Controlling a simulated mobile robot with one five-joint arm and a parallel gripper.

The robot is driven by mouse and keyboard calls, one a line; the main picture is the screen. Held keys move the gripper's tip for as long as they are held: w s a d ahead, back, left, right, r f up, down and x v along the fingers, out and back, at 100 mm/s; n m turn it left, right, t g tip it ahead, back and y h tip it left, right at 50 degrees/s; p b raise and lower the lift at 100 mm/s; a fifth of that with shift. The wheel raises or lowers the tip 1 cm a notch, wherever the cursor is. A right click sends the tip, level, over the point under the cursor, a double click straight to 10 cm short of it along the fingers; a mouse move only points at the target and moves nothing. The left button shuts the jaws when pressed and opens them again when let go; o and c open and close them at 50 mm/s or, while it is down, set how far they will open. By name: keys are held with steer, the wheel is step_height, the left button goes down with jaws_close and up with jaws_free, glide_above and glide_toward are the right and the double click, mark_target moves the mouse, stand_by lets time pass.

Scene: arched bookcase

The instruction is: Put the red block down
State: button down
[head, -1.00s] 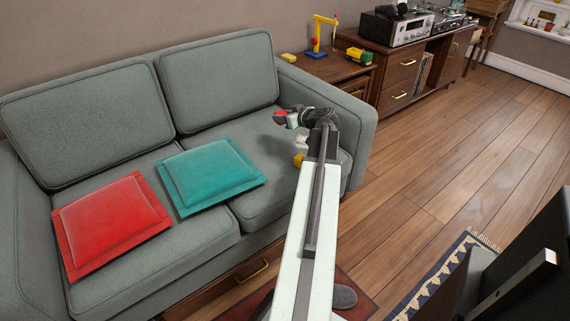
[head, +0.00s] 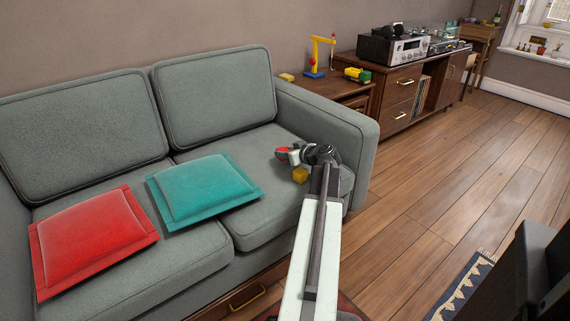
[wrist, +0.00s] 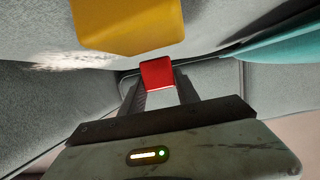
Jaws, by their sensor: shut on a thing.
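The red block (head: 282,152) is at the tip of my gripper (head: 286,154), over the right seat of the grey sofa (head: 215,85). In the wrist view, the red block (wrist: 157,73) sits between the two dark fingers of my gripper (wrist: 159,88), which is shut on it. Whether the block touches the seat cannot be told. A yellow block (head: 300,174) is on the seat just in front of my gripper; it looms large in the wrist view (wrist: 130,25).
A teal cushion (head: 203,190) and a red cushion (head: 92,238) lie on the sofa to the left. The sofa's right armrest (head: 335,120) rises beside the arm. A side table (head: 322,87) with toys stands behind it.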

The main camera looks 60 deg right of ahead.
steer(key=shift+f+b, duration=1.15)
steer(key=shift+f, duration=0.55)
steer(key=c, duration=0.9)
jaws_free()
